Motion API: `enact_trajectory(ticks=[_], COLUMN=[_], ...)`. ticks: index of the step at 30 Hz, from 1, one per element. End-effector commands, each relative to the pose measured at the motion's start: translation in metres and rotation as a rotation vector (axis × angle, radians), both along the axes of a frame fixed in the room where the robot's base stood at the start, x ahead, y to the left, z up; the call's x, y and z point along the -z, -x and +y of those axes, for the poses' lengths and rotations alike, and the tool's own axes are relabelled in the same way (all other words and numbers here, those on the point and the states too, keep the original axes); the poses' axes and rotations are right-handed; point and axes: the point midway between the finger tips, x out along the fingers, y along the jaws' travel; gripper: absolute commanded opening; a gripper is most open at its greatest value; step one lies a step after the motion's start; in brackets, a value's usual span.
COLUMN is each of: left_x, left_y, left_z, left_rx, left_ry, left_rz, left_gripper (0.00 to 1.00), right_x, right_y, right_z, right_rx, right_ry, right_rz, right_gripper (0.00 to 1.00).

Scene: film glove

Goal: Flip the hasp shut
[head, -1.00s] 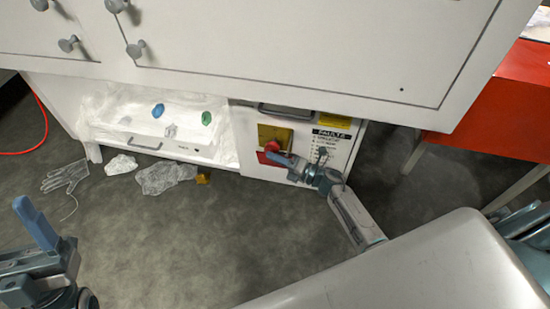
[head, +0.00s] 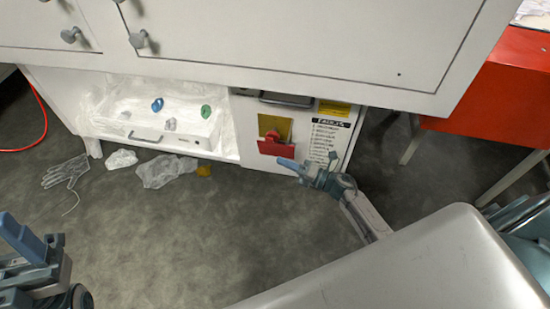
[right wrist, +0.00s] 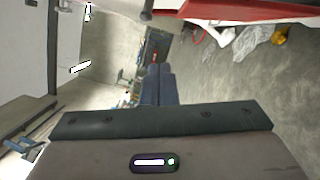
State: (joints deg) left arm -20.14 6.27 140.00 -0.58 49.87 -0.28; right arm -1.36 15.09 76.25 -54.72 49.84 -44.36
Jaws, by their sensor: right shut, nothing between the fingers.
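The hasp is on the front of a white cabinet under the counter. Its red flap (head: 280,148) stands out at the lower edge of a yellow plate (head: 286,126). A red knob-like piece (head: 271,135) shows in front of the yellow plate. My right gripper (head: 284,163) is shut and empty, just below and in front of the red flap, seemingly apart from it. Its closed fingers (right wrist: 158,84) also show in the right wrist view, where a red edge crosses the top. My left gripper (head: 22,240) is at the lower left, far from the hasp; its jaw opening is unclear.
A clear glove (head: 66,172), crumpled film (head: 165,170) and a yellow scrap (head: 204,170) lie on the floor. The white counter (head: 280,40) overhangs above. A red cabinet (head: 495,95) stands at right.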

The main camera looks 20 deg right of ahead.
Motion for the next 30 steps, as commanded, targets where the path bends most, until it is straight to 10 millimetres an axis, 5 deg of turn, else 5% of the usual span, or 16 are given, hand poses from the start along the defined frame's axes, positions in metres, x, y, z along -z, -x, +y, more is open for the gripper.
enact_trajectory(ticks=[10, 30], left_x=[0.0, 0.003], left_y=[-0.004, -0.006], left_z=[0.0, 0.0], left_rx=[-0.001, -0.002], left_ry=[0.002, 0.001], left_rz=[0.03, 0.047], left_gripper=[0.66, 0.66], right_x=[0.003, 0.003], right_y=[0.039, 0.044], right_z=[-0.035, -0.039], right_rx=[-0.002, -0.001], right_ry=[0.001, -0.002], right_rz=[0.0, -0.002], right_gripper=[0.0, 0.0])
